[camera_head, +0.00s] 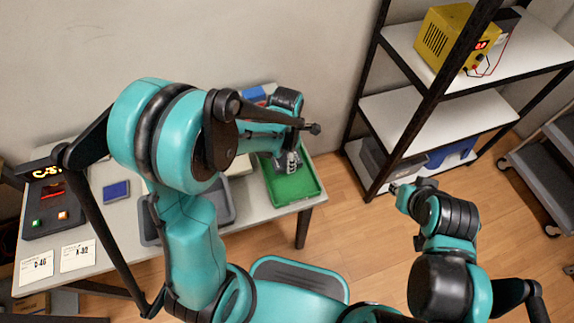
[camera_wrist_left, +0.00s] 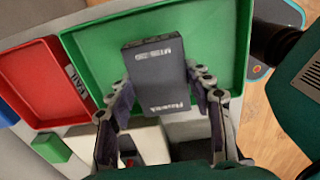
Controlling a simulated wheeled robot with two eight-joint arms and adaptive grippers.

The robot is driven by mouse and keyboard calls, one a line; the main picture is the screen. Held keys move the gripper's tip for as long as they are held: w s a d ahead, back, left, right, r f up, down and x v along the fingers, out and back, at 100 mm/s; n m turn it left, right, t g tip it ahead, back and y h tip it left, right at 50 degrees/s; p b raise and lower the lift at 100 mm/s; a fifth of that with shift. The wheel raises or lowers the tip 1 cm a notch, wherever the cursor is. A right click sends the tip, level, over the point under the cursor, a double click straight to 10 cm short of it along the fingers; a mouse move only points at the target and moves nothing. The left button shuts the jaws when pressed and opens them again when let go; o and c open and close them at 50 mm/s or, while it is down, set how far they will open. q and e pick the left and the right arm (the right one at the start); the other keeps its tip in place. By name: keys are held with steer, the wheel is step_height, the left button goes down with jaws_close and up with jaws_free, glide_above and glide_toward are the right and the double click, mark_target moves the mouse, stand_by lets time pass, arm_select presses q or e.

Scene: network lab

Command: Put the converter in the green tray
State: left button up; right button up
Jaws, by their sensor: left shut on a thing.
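The converter is a dark grey box with pale lettering (camera_wrist_left: 158,75), seen in the left wrist view. My left gripper (camera_wrist_left: 160,90) is shut on it, one finger on each side, and holds it over the green tray (camera_wrist_left: 95,47). Whether it touches the tray floor I cannot tell. In the head view the green tray (camera_head: 300,190) lies at the right end of the table, and my left gripper (camera_head: 290,163) is above its back part. My right gripper (camera_head: 403,195) is off to the right, away from the table, and its fingers are unclear.
A red tray (camera_wrist_left: 35,85) stands beside the green one, with a green block (camera_wrist_left: 50,148) nearby. The table also carries a grey tray (camera_head: 152,225), a blue box (camera_head: 116,190) and label cards (camera_head: 78,256). A shelf rack (camera_head: 425,115) stands to the right.

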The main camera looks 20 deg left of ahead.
arm_select(q)
steer(key=shift+f+b, duration=0.9)
steer(key=shift+f, duration=1)
steer(key=shift+f, duration=0.2)
steer(key=o, duration=1.4)
steer(key=shift+r, duration=0.1)
